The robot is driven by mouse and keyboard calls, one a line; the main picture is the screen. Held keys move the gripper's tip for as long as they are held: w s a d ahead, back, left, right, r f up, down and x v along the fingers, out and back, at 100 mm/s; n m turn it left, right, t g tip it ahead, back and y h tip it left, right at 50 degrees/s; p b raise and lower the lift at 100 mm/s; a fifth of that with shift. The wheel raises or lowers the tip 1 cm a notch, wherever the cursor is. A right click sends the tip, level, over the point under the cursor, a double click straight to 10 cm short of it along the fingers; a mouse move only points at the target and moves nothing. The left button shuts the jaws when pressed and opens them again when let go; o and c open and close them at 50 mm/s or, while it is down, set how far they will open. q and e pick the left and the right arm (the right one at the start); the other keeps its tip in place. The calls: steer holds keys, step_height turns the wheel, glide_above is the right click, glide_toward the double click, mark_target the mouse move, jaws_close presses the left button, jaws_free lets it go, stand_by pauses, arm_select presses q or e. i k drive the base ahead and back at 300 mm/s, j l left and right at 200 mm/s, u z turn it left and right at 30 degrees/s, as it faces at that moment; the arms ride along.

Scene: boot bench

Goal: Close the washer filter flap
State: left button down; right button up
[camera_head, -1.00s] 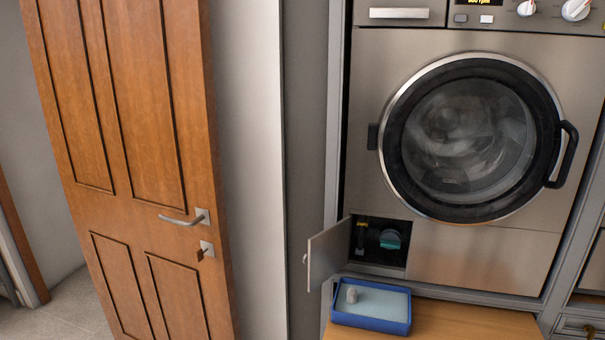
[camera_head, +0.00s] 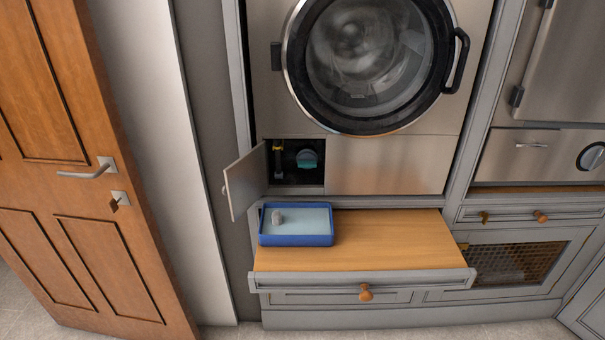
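The washer (camera_head: 390,163) is a steel front-loader with a round dark door (camera_head: 368,60). Its filter flap (camera_head: 245,182) at the lower left stands swung open to the left, roughly square to the front. The open filter recess (camera_head: 297,178) shows a teal filter cap (camera_head: 307,160) and a yellow-topped part (camera_head: 278,147). A small knob shows on the flap's outer face at its left edge. Neither of my grippers is in view.
An orange wooden door (camera_head: 60,150) stands at left. Some floor (camera_head: 400,331) shows in front.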

mark_target(247, 179)
steer(key=j+z, duration=0.7)
steer(key=j, duration=0.2)
steer(key=j+z, duration=0.4)
steer(key=j, duration=0.5)
steer(key=k+j+z, duration=0.1)
steer(key=j, duration=0.4)
steer(key=k+j, duration=0.15)
steer(key=j, duration=0.3)
steer(key=j+z, duration=0.1)
steer(key=j, duration=0.4)
steer(key=k+j, duration=0.15)
steer(key=j, duration=0.35)
